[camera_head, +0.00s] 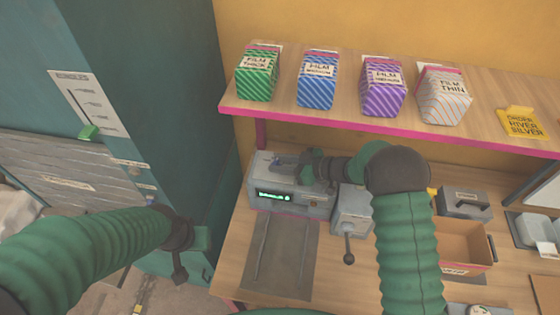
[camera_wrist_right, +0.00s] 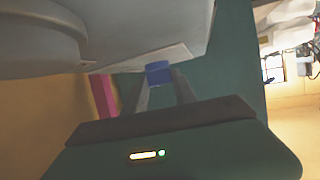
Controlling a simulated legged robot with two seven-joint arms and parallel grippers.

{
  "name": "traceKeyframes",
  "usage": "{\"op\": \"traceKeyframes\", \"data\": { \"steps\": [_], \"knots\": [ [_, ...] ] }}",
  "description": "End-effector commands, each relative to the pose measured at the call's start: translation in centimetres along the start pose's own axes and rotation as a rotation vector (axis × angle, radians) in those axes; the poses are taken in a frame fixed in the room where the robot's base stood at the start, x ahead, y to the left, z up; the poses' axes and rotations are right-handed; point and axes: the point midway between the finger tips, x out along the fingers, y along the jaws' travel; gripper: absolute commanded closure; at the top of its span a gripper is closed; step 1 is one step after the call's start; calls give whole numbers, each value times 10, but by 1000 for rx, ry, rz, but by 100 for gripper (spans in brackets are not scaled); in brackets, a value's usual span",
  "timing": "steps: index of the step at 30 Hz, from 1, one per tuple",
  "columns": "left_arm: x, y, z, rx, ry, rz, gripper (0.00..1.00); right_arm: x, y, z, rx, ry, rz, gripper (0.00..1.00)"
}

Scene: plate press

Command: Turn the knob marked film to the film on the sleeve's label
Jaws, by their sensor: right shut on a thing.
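A grey machine (camera_head: 262,205) with a lit green display stands on the bench under the shelf. My right gripper (camera_head: 288,162) is at its top. In the right wrist view the gripper's fingers (camera_wrist_right: 158,85) are shut on a small blue piece (camera_wrist_right: 158,72), which seems to be a knob; its marking cannot be read. On the shelf stand striped sleeves: green marked film thick (camera_head: 258,78), blue (camera_head: 317,84) and purple (camera_head: 383,91), both seemingly film medium, and white marked film thin (camera_head: 442,98). My left gripper (camera_head: 185,262) hangs by the teal cabinet; its jaws are unclear.
A yellow card (camera_head: 522,122) reading order river silver lies on the shelf (camera_head: 345,127). A grey box with a lever (camera_head: 350,222) stands right of the machine, partly behind my right arm. An open brown box (camera_head: 462,240) is further right. A dark mat (camera_head: 280,262) lies in front.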

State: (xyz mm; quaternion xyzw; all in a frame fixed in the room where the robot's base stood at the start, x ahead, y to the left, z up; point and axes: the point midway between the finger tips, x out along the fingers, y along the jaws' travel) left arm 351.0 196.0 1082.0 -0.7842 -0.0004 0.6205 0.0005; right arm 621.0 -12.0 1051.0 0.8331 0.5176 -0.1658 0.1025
Motion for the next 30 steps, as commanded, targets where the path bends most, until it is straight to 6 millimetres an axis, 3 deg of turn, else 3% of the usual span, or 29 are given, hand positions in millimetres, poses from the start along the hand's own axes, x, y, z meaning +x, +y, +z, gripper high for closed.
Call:
{"op": "traceKeyframes", "data": {
  "steps": [12, 30],
  "knots": [
    [2, 0, 1, 0, 0, 0, 64, 1, 4, 0, -88, 2, -204, 100],
    [3, 0, 1, 0, 0, 0, 64, 1, 4, -2, -102, 3, -241, 100]
  ]
}}
